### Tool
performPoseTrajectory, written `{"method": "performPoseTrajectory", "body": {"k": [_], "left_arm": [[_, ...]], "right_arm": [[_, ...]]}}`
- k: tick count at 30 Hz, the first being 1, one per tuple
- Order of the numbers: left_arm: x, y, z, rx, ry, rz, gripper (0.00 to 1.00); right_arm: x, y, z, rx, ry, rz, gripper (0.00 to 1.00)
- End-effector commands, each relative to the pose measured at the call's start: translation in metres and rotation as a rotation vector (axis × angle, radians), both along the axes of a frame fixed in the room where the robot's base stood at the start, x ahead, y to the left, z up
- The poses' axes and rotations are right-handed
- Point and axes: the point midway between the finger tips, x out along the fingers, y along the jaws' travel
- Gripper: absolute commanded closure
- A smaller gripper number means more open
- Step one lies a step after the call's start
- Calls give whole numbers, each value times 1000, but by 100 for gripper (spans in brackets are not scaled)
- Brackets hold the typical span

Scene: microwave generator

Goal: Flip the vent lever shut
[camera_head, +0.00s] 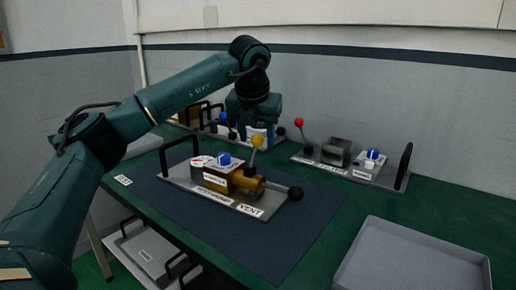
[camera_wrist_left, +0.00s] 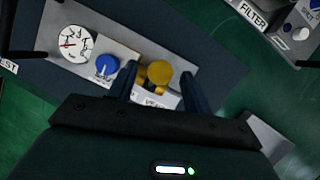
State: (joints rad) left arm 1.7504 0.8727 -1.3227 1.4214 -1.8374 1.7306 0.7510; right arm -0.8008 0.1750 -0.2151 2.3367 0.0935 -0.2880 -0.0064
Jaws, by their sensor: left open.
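The panel marked VENT (camera_head: 228,198) lies on a dark mat, with a brass valve body (camera_head: 245,184) on it. A lever with a yellow ball (camera_head: 257,141) stands up from the brass part. A second handle with a black ball (camera_head: 295,193) sticks out to the right, near the VENT label. My left gripper (camera_head: 262,128) is open and points down by the yellow ball. In the left wrist view, the yellow ball (camera_wrist_left: 159,72) appears between the spread fingers (camera_wrist_left: 158,88); I cannot tell whether they touch it. My right gripper is not in view.
The panel also has a blue knob (camera_wrist_left: 106,65), a round gauge (camera_wrist_left: 70,42) and a black handle. Another panel with a red-ball lever (camera_head: 299,122) stands behind to the right. A grey tray (camera_head: 370,228) is at front right. The mat's front is clear.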

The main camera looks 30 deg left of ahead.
Motion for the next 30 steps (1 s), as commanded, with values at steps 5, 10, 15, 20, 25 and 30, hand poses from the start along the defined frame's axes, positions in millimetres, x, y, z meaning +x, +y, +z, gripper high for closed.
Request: {"method": "performPoseTrajectory", "body": {"k": [5, 10, 15, 20, 25, 30], "left_arm": [[10, 5, -27, 0, 1, 1, 50], [15, 7, -38, 1, -1, 1, 50], [16, 7, -40, 0, -1, 1, 50], [15, 7, -40, 0, -1, 1, 52], [15, 7, -40, 0, -1, 1, 66], [15, 7, -39, 0, -1, 1, 80]], "right_arm": [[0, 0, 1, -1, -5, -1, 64], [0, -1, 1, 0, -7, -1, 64], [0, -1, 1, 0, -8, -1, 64], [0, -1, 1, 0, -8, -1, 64], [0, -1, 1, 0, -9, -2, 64], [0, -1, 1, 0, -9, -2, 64]]}}
